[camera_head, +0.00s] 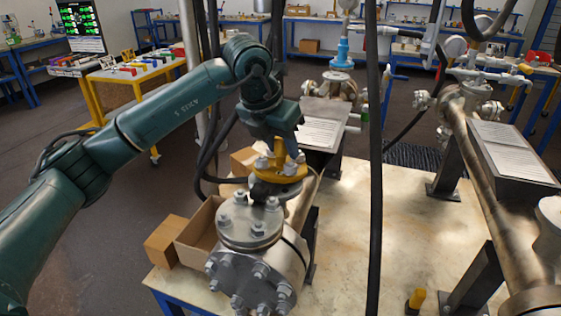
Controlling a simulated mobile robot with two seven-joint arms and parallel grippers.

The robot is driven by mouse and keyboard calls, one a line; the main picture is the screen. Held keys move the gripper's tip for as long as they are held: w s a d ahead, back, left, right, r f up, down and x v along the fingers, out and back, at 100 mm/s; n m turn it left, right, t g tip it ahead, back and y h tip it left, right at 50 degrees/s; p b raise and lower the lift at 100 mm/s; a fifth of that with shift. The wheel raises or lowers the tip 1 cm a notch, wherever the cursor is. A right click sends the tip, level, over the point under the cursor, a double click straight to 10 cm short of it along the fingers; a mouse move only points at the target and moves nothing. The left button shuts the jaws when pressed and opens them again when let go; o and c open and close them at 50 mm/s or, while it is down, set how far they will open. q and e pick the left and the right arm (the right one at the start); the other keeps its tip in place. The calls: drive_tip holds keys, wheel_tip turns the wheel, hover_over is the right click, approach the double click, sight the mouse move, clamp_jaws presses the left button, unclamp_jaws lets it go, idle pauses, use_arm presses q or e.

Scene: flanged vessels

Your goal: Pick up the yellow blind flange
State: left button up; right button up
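The yellow blind flange (276,176) is a round disc with an upright yellow stub on its top. It lies flat near the middle of the view, just behind the top of a grey bolted vessel (248,226), with silver bolts around its rim. My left gripper (284,148) points down right over the flange, at its stub. The fingers are small and dark, and they blend with the stub, so I cannot tell whether they are closed on it. What lies directly under the flange is partly hidden by the vessel. My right gripper is not in view.
Open cardboard boxes (196,236) stand left of the vessel on the pale tabletop (365,225). A black vertical hose (375,170) hangs in front of the table. A long metal pipe (488,195) and a sloped panel (513,152) are at the right. The table's middle is mostly clear.

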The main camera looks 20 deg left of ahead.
use_arm(q)
drive_tip(key=c, duration=0.8)
drive_tip(key=shift+r, duration=0.15)
clamp_jaws()
